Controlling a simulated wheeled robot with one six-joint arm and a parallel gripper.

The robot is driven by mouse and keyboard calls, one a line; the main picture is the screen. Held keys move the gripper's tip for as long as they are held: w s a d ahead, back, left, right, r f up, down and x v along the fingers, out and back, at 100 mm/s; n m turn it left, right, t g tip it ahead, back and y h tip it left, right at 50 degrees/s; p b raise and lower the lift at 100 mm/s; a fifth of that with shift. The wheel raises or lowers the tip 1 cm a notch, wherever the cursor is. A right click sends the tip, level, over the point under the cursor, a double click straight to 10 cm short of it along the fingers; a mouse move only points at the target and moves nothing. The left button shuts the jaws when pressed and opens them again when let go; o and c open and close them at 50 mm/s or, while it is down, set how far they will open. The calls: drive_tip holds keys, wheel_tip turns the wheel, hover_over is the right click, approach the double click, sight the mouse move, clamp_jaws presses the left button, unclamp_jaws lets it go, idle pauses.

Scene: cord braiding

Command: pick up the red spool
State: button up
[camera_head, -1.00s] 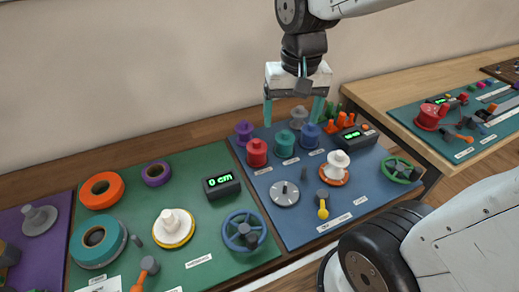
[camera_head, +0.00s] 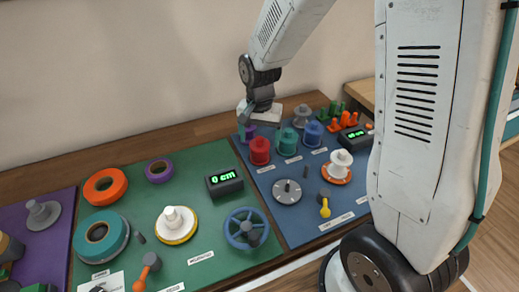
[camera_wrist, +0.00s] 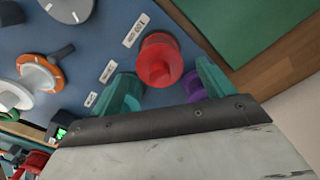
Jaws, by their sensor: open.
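The red spool (camera_head: 260,151) stands upright on the blue mat (camera_head: 292,220), in a row with a teal spool (camera_head: 287,142) and a blue spool (camera_head: 313,133). In the wrist view the red spool (camera_wrist: 158,60) appears between the two teal fingers of my gripper (camera_wrist: 164,71), which are open and empty. I cannot tell whether the fingers reach down beside it. In the head view my gripper (camera_head: 262,116) is just behind the spool row. A purple spool (camera_head: 247,133) is partly hidden beside it, and behind the right finger in the wrist view.
A grey spool (camera_head: 302,116) and orange and green pieces (camera_head: 340,118) stand at the back right of the mat. A black "0 cm" display (camera_head: 224,183) sits on the green mat (camera_head: 210,245). The wall is close behind the table.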

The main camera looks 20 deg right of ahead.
drive_tip(key=shift+f, duration=1.3)
drive_tip(key=c, duration=1)
